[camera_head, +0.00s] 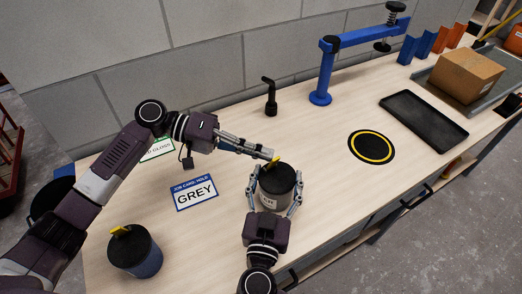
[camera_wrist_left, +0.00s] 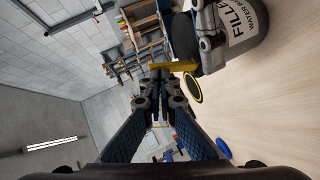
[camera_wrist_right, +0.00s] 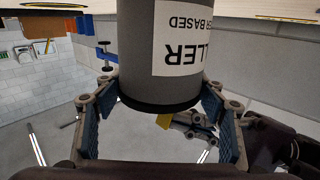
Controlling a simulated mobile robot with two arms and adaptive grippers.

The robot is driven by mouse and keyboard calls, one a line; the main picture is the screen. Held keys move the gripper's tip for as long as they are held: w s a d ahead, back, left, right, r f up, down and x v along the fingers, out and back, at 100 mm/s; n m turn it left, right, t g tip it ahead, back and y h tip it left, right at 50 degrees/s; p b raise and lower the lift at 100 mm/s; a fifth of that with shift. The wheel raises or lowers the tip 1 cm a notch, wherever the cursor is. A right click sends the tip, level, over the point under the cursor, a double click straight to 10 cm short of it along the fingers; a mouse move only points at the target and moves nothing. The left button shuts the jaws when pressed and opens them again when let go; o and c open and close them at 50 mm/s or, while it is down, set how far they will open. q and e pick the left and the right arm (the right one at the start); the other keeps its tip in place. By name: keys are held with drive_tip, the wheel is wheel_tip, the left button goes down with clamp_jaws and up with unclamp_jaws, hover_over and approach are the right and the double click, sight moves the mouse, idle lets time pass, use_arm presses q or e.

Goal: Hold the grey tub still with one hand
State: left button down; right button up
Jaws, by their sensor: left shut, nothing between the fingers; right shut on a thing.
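The grey tub (camera_head: 277,190) stands upright on the bench, with a dark lid and a white filler label. It also shows in the left wrist view (camera_wrist_left: 240,50) and upside down in the right wrist view (camera_wrist_right: 150,60). My right gripper (camera_head: 275,199) is shut on the tub, one finger on each side; the fingers flank it in the right wrist view (camera_wrist_right: 165,105). A yellow tab (camera_head: 275,161) stands at the lid. My left gripper (camera_head: 268,153) is shut and empty, its tips close beside the tab; I cannot tell whether they touch.
A blue tub (camera_head: 150,262) with a dark lid and yellow tab stands front left. A job card (camera_head: 195,193) reads "HOLD GREY". A black disc with a yellow ring (camera_head: 371,147), black tray (camera_head: 424,117), cardboard box (camera_head: 466,75) and blue stand (camera_head: 323,75) lie right and behind.

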sight(273, 163)
use_arm(q)
drive_tip(key=shift+s+d+m+y, duration=0.15)
drive_tip(key=shift+s+m+y, duration=0.05)
drive_tip(key=shift+m+y, duration=0.1)
drive_tip(key=shift+s+d+m+t+y, duration=0.45)
drive_tip(key=shift+s+m+t+y, duration=0.2)
drive_tip(key=shift+y, duration=0.25)
drive_tip(key=shift+s+d+f+m+t+y, duration=0.1)
drive_tip(key=shift+s+d+m+t+y, duration=0.35)
drive_tip(key=shift+m+t+y, duration=0.3)
drive_tip(key=shift+s+d+f+m+t+y, duration=0.3)
drive_tip(key=shift+s+d+m+t+y, duration=0.15)
drive_tip(key=shift+y, duration=0.3)
drive_tip(key=shift+s+d+f+m+t+y, duration=0.2)
drive_tip(key=shift+s+f+m+t+y, duration=0.2)
drive_tip(key=shift+t+y, duration=0.3)
drive_tip(key=shift+w, duration=0.1)
drive_tip(key=shift+w+a, duration=0.1)
drive_tip(key=shift+w+a+f, duration=0.25)
drive_tip(key=shift+w+a, duration=0.2)
drive_tip(key=shift+w, duration=0.1)
